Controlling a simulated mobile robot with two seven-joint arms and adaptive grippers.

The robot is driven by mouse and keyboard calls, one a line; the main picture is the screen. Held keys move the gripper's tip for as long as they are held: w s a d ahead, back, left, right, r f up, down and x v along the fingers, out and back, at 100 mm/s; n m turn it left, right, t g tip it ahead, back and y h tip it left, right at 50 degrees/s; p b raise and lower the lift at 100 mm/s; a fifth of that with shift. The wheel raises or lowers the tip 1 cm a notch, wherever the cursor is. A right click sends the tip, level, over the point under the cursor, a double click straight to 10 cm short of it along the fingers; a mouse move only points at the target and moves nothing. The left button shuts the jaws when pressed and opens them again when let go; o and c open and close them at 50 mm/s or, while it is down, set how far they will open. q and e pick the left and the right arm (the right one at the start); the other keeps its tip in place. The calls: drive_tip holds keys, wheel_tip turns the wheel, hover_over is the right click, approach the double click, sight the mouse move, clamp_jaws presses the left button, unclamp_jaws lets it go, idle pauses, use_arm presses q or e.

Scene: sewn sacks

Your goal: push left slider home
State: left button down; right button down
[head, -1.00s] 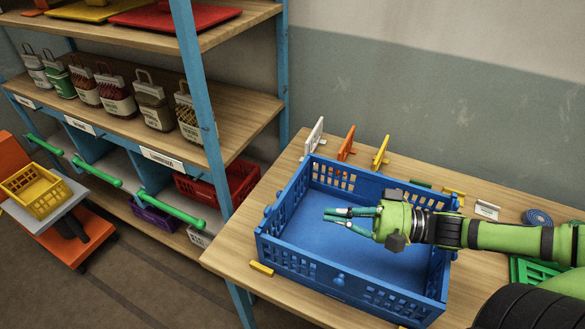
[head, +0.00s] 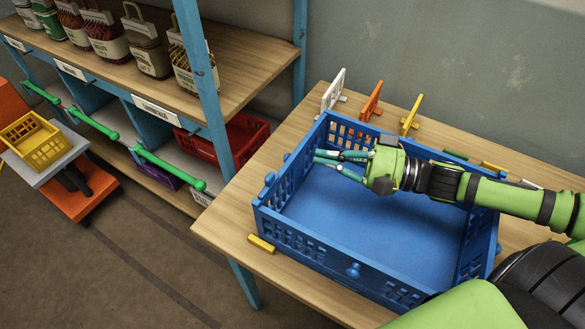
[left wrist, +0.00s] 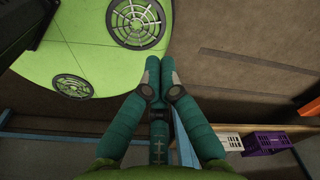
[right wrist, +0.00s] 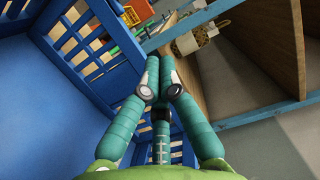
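A blue crate (head: 345,258) sits on the wooden table. It has a round blue knob (head: 353,270) on its front wall and another blue knob (head: 269,179) on its left wall. I cannot tell which part is the left slider. My right gripper (head: 315,159) has its fingers together and empty, near the crate's back left corner. In the right wrist view its fingers (right wrist: 160,68) overlap the blue slotted wall (right wrist: 95,50); contact cannot be told. My left gripper (left wrist: 160,68) is shut and empty, away from the crate, and is out of the head view.
White (head: 334,92), orange (head: 371,101) and yellow (head: 410,115) upright pieces stand behind the crate. A yellow block (head: 261,244) lies at the table's front left. A blue-posted shelf (head: 205,100) with sacks stands left. A cart carries a yellow basket (head: 35,143).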

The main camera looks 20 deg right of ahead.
sight(268, 183)
use_arm(q)
drive_tip(key=shift+w+d+r+p, duration=0.15)
drive_tip(key=shift+d+r+p, duration=0.05)
drive_tip(key=shift+r+p, duration=0.3)
drive_tip(key=shift+w+d+r+p, duration=0.1)
drive_tip(key=shift+d+r+p, duration=0.05)
drive_tip(key=shift+r+p, duration=0.3)
use_arm(e)
drive_tip(key=a, duration=0.7)
drive_tip(key=shift+w, duration=0.15)
